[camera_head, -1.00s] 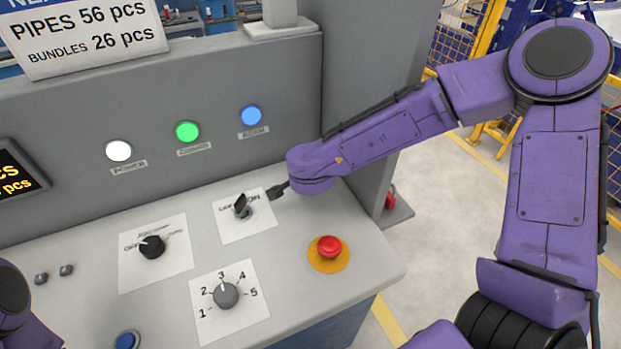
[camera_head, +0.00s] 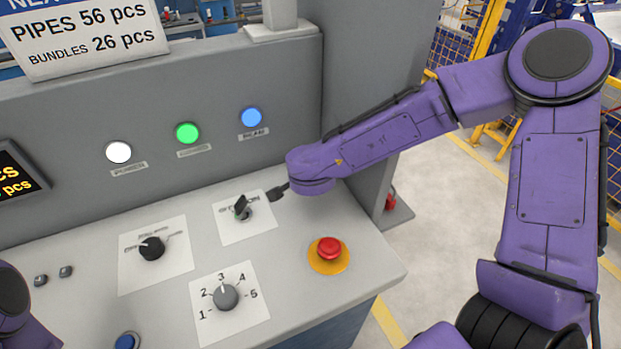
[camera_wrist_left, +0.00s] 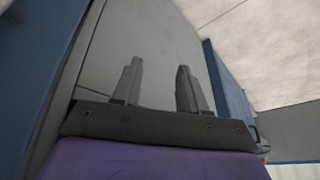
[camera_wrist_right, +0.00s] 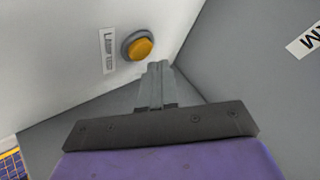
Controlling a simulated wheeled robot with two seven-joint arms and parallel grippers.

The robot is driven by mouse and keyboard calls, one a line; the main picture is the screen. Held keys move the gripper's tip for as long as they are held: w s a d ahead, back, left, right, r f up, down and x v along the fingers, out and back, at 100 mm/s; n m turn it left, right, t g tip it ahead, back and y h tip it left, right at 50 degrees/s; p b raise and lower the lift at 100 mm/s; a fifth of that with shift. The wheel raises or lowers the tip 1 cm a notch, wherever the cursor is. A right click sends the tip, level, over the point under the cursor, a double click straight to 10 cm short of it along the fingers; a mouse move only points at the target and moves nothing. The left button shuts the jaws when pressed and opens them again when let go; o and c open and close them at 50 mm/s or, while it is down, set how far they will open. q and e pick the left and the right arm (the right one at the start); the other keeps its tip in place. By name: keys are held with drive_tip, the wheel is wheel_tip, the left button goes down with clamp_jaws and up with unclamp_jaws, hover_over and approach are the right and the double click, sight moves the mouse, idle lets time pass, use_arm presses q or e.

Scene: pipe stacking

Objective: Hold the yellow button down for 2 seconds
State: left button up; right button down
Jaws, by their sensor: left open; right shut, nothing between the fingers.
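The yellow button (camera_wrist_right: 138,46) is a round dome in a dark ring on a pale panel face, seen only in the right wrist view. A small label (camera_wrist_right: 108,50) is left of it. My right gripper (camera_wrist_right: 158,66) is shut and empty, its fingertips just below and right of the button in that picture. A small gap seems to show; I cannot tell the distance. In the head view my right gripper (camera_head: 277,192) reaches over the console near the key switch (camera_head: 241,208). My left gripper (camera_wrist_left: 157,70) is open and empty beside a grey panel.
The console (camera_head: 285,285) carries a red emergency stop (camera_head: 329,249), a black selector (camera_head: 152,248), a numbered dial (camera_head: 226,297) and a blue button (camera_head: 126,341). White, green and blue lamps (camera_head: 251,117) are lit on the upright panel.

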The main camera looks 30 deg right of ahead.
drive_tip(key=shift+f, duration=0.15)
idle(0.6)
drive_tip(key=shift+f, duration=0.25)
drive_tip(key=shift+f, duration=0.4)
idle(0.5)
idle(2.6)
drive_tip(key=shift+r+p, duration=0.85)
drive_tip(key=shift+p, duration=0.15)
wheel_tip(320, 180, up, 5)
drive_tip(key=p, duration=0.5)
drive_tip(key=shift+p, duration=0.4)
